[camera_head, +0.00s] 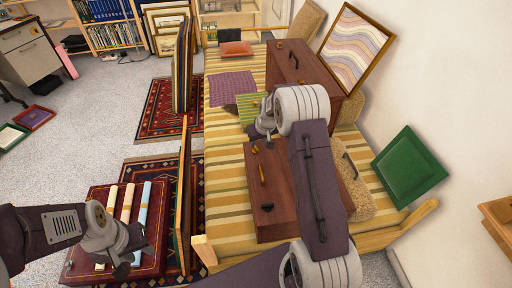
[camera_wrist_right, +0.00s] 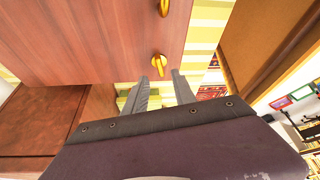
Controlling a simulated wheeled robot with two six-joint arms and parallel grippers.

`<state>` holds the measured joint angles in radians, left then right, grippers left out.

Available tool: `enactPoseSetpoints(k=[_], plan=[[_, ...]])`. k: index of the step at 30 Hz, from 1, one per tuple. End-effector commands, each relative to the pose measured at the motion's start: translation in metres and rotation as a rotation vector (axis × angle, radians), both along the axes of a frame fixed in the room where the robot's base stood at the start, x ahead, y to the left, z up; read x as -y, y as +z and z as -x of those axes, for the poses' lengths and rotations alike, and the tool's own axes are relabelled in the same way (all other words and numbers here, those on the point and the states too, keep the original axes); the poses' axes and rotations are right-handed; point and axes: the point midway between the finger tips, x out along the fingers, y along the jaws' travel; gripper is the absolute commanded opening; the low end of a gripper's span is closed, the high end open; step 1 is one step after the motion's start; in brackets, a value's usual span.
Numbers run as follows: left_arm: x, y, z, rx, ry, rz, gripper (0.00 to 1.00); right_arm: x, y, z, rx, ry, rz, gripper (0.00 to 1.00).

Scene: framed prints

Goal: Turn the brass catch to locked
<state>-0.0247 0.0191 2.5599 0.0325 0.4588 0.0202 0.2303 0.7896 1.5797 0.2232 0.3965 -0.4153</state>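A brown wooden case (camera_head: 279,208) lies on the striped cover, partly hidden by my right arm. A brass catch (camera_head: 255,149) sits near its far end; a longer brass piece (camera_head: 262,175) is nearer. In the right wrist view, a brass catch (camera_wrist_right: 158,66) stands on a reddish wooden face, just beyond my right gripper (camera_wrist_right: 160,90). The right fingers are apart, with a visible gap between the fingertips and nothing gripped. In the head view the right gripper (camera_head: 262,125) is beyond the case's far end. My left gripper (camera_head: 128,262) is over the red chest; its finger gap is unclear.
A second brown case (camera_head: 300,62) stands behind the right gripper. Upright framed boards (camera_head: 184,65) line the bench's left side. A green panel (camera_head: 409,167) leans at the wall. Rolled papers (camera_head: 126,205) lie on the red chest (camera_head: 85,262). Grey floor at left is mostly clear.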

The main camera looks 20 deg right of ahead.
Motion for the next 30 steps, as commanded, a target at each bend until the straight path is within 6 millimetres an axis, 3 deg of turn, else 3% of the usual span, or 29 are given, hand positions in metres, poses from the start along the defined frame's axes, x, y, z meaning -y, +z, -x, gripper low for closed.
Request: enactPoseSetpoints(k=[1,6,18,21,22,27,30], plan=[[0.000,-0.006,0.000,0.000,0.000,0.000,0.36,0.000,-0.015,-0.004,-0.003,0.000,-0.001,0.32],[0.000,-0.013,0.000,0.000,0.000,0.000,0.36,0.000,-0.042,-0.016,-0.002,0.000,-0.001,0.32],[0.000,-0.015,0.000,0.000,0.000,0.000,0.36,0.000,-0.052,-0.022,-0.001,0.001,0.000,0.32],[0.000,-0.015,0.000,0.000,0.000,0.000,0.36,0.000,-0.052,-0.021,-0.001,0.001,0.000,0.04],[0.000,-0.015,0.000,0.000,0.000,0.000,0.36,0.000,-0.052,-0.021,-0.001,0.001,0.000,0.00],[0.000,-0.013,0.000,0.000,0.000,0.000,0.36,0.000,-0.051,-0.021,-0.001,-0.001,0.001,0.00],[0.000,0.002,0.000,0.000,0.000,0.000,0.36,-0.001,-0.046,-0.021,-0.006,-0.035,0.002,0.00]])
